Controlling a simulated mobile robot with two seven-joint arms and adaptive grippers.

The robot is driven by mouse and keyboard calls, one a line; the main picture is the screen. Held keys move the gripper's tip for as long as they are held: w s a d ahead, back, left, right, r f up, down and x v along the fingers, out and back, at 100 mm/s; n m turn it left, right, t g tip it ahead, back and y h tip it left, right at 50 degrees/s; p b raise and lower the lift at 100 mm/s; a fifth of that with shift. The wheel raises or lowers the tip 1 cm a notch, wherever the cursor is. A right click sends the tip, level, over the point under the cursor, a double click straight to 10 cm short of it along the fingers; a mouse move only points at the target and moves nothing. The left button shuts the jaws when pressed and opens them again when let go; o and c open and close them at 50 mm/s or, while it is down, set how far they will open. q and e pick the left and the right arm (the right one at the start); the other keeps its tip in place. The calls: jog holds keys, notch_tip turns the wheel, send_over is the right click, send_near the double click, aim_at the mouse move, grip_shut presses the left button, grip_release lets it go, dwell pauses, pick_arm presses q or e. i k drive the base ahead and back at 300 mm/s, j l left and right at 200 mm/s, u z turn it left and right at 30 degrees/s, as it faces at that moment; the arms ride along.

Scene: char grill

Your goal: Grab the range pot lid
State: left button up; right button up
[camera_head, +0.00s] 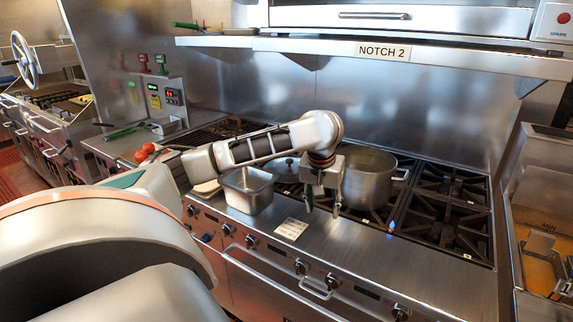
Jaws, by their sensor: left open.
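A steel pot (368,184) with side handles stands on the range, and its top looks open. A grey, lid-like round piece with a small knob (289,161) shows on the burners left of the pot. My arm hides much of it, so I cannot be sure of its shape. My left gripper (322,207) points down in front of and just left of the pot. Its two fingers are apart with nothing between them. The right finger overlaps the pot's edge in the picture; I cannot tell if they touch. My right gripper is out of view.
A steel square pan (247,190) stands on the range's front left. Bare burner grates (449,205) lie right of the pot. A shelf (450,61) marked NOTCH 2 hangs above. Tomatoes (146,151) and tongs lie on the left. The front ledge (370,260) is mostly clear.

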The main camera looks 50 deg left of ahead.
aim_at(288, 170)
jog(key=i+j, duration=0.1)
jog(key=j, duration=0.25)
jog(key=i+j, duration=0.15)
jog(key=j, duration=0.25)
jog(key=i+j, duration=0.1)
jog(key=j, duration=0.25)
jog(key=i+j, duration=0.15)
jog(key=j, duration=0.2)
jog(key=i+j, duration=0.1)
jog(key=j, duration=0.3)
